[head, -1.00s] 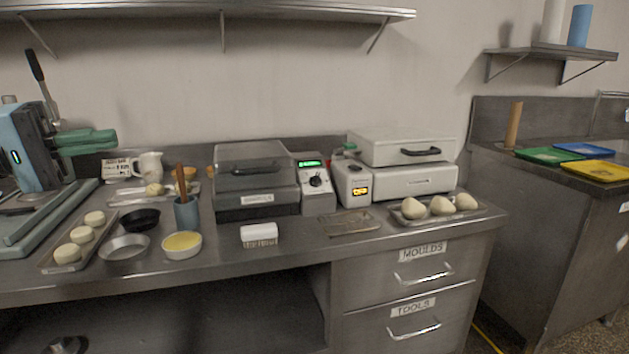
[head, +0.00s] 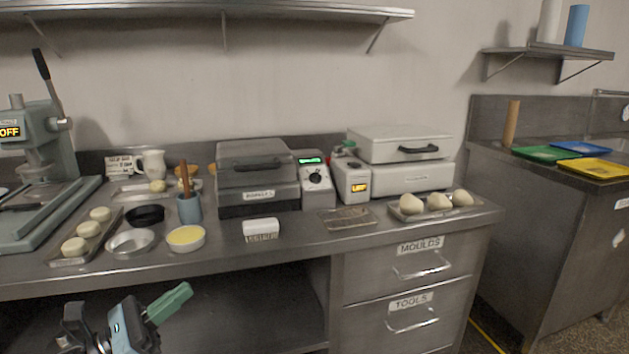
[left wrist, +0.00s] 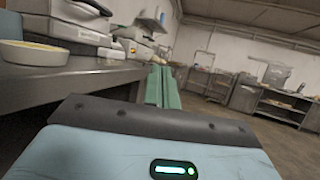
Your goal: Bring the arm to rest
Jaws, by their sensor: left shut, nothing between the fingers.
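My left gripper (head: 182,291) is low in front of the counter's front edge, before the dark open space under it. Its green fingers are together with nothing between them. In the left wrist view its shut fingers (left wrist: 162,72) point forward beside the counter edge. They are apart from the counter and from everything on it. My right gripper is in neither view.
The steel counter (head: 285,248) carries a press (head: 45,165), a dough tray (head: 72,262), bowls, a blue cup (head: 189,208), a waffle iron (head: 257,180) and a white press (head: 403,155). Drawers (head: 418,265) are right of the gripper. The floor beyond is open.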

